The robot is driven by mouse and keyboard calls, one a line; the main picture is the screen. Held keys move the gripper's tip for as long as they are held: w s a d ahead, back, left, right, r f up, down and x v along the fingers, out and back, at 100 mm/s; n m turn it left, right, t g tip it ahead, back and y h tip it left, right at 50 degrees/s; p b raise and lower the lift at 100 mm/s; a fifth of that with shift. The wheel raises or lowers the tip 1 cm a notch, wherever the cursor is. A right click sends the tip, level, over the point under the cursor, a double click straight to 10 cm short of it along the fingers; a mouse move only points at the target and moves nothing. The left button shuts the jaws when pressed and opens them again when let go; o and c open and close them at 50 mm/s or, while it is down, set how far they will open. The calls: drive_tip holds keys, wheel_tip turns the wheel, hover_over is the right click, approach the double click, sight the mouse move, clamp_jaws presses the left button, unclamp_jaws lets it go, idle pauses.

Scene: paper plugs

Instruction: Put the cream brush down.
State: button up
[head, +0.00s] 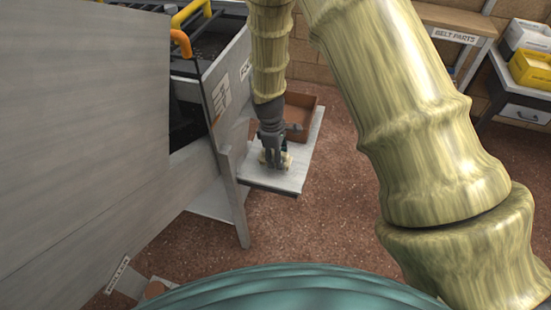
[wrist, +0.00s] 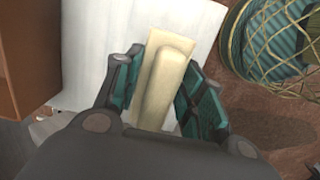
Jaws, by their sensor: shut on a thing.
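The cream brush (wrist: 167,80) is a long pale block with a raised, rounded back. It lies between the teal pads of my gripper (wrist: 158,98) in the wrist view, and the gripper is shut on it. In the head view my gripper (head: 272,158) points down over the pale shelf (head: 268,181), and the brush (head: 284,160) shows only as a small cream patch at the fingertips. The shelf's pale surface (wrist: 90,50) lies behind the brush in the wrist view. I cannot tell whether the brush touches it.
A brown open box (head: 301,118) stands at the back of the shelf; its wall (wrist: 28,55) shows at left in the wrist view. A grey panelled machine (head: 95,110) borders the shelf on the left. Brown floor (head: 335,200) lies open to the right.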

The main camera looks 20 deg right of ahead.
drive_tip(key=shift+w+a+f+p, duration=0.1)
drive_tip(key=shift+w+f+p, duration=0.1)
drive_tip(key=shift+w+f, duration=0.25)
drive_tip(key=shift+w+f+p, duration=0.2)
drive_tip(key=shift+w+f, duration=0.05)
drive_tip(key=shift+f, duration=0.3)
drive_tip(key=shift+f+p, duration=0.45)
drive_tip(key=shift+f, duration=0.15)
drive_tip(key=shift+f, duration=0.1)
drive_tip(key=o, duration=0.9)
drive_tip(key=shift+f+b, duration=0.15)
drive_tip(key=shift+b, duration=0.2)
drive_tip(key=r, duration=0.3)
drive_tip(key=a+r+b, duration=0.1)
drive_tip(key=r, duration=0.6)
drive_tip(key=shift+w+a+r+b, duration=0.35)
drive_tip(key=shift+w+a+r, duration=0.05)
